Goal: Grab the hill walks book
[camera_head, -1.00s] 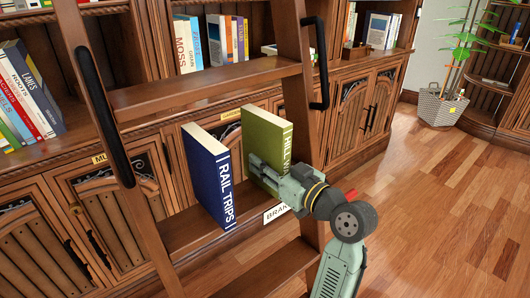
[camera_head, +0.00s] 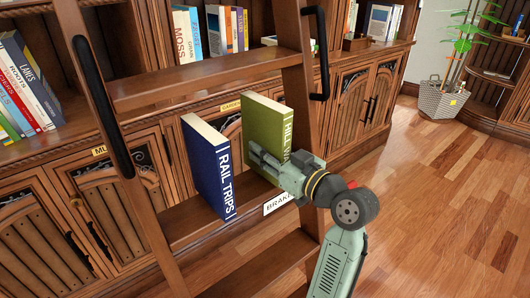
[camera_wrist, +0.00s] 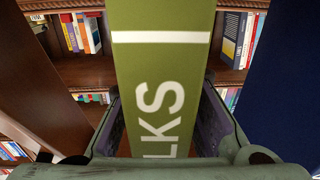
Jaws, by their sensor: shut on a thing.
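The green hill walks book (camera_head: 266,128) stands upright on a ladder step (camera_head: 190,228), its spine partly hidden by my gripper. In the wrist view its green spine (camera_wrist: 161,60) fills the middle, with the white letters "LKS" readable. My gripper (camera_head: 270,165) is shut on the book, one finger on each side of the spine; both fingers also show in the wrist view (camera_wrist: 160,128). The blue Rail Trips book (camera_head: 210,165) stands upright on the same step, to the left and apart from the green book.
The wooden ladder's right rail (camera_head: 302,110) rises close behind my gripper. A white "BRAKE" label (camera_head: 278,202) is on the step's front edge. Shelves with several books stand behind. The floor (camera_head: 440,210) at the right is clear.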

